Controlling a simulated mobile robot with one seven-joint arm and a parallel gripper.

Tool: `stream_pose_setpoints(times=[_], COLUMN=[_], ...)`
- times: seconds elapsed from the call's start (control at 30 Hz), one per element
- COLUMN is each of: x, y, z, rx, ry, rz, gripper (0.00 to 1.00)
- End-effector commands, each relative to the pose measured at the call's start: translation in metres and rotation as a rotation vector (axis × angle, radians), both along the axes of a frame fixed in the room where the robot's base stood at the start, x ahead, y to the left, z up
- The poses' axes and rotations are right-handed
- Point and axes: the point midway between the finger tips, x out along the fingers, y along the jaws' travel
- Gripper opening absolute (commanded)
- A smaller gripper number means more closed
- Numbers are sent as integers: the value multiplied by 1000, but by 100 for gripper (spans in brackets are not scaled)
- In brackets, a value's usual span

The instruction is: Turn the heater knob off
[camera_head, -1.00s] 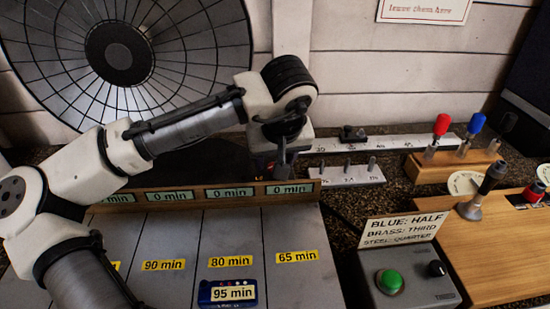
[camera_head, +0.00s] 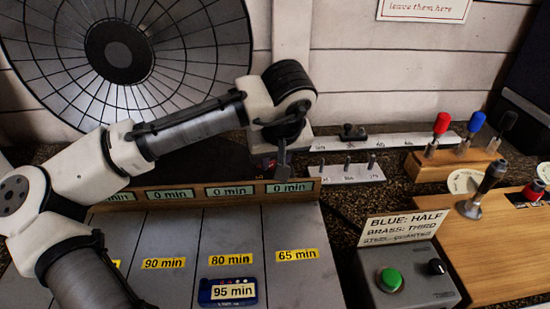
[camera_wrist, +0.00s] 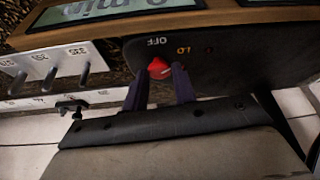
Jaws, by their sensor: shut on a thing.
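The red heater knob (camera_wrist: 158,68) shows in the wrist view on a dark panel (camera_wrist: 240,62), near the printed words OFF and LO. My gripper (camera_wrist: 160,83) has its two dark fingertips at the knob, one on each side, and is shut on it. The fingers partly cover the knob, and its exact pointing direction is hard to read. In the head view my gripper (camera_head: 281,168) reaches down behind the timer rail, and the knob is hidden there.
A wooden rail with several "0 min" displays (camera_head: 229,191) stands right in front of my gripper. A white pegged strip (camera_head: 347,174) lies close on its right. A grey box with a green button (camera_head: 390,280) stands front right. A large round mesh dish (camera_head: 120,55) is behind my arm.

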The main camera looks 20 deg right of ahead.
Motion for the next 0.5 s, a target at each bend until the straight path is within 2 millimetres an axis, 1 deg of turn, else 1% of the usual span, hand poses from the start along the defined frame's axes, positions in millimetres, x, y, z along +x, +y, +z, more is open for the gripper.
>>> stream_pose_setpoints(times=[0.27,0.5], x=[0,0], y=[-2,-4], z=[0,2], rx=[-1,1], ry=[2,2], rz=[127,337], gripper=[4,4])
